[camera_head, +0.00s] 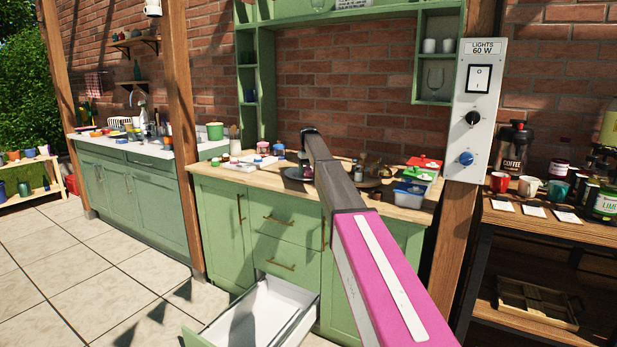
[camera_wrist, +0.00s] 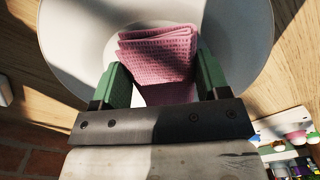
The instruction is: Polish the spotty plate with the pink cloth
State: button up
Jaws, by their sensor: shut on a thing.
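In the wrist view my gripper (camera_wrist: 162,74) is shut on the folded pink cloth (camera_wrist: 157,50), with one green finger at each side of it. The cloth is over a round white plate (camera_wrist: 235,45), which lies on the wooden worktop. I cannot tell whether the cloth touches the plate. Shadows and the cloth cover part of the plate, and no spots can be made out on it. In the head view my arm reaches over the green cabinet's worktop, and the gripper and cloth are hidden behind it.
In the head view the wooden worktop (camera_head: 256,178) holds small jars and, to the right, a blue-and-white tub (camera_head: 409,194) and a red-lidded box (camera_head: 424,162). A drawer (camera_head: 262,314) stands open below. In the wrist view a tray of small items (camera_wrist: 290,148) lies at lower right.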

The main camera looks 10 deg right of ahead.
jog(key=shift+f, duration=0.25)
jog(key=o, duration=0.8)
